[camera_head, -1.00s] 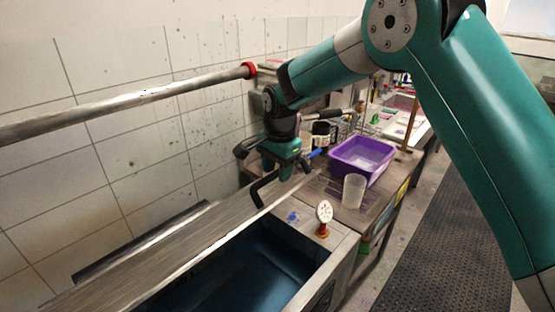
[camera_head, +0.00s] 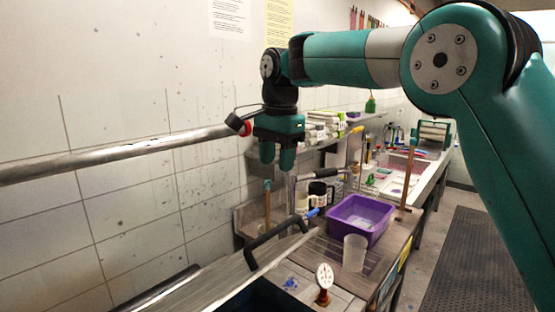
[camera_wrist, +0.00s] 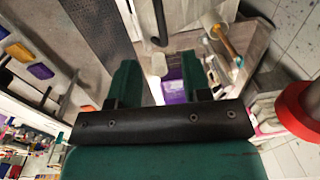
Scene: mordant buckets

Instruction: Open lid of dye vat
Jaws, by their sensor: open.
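The dye vat's long grey lid (camera_head: 232,284) slants across the bottom of the head view, with a black bar handle (camera_head: 283,233) at its far end. Beside the lid's right edge, part of the vat's dark inside (camera_head: 262,302) is uncovered; the frame cuts off the rest. I cannot tell the lid's exact tilt. My gripper (camera_head: 277,162) points down above the handle, apart from it, and is empty. In the wrist view my gripper (camera_wrist: 158,78) shows two fingers spread apart with nothing held between them.
A metal pipe (camera_head: 120,153) with a red end runs along the wall close to my gripper; its red end (camera_wrist: 300,108) shows in the wrist view.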

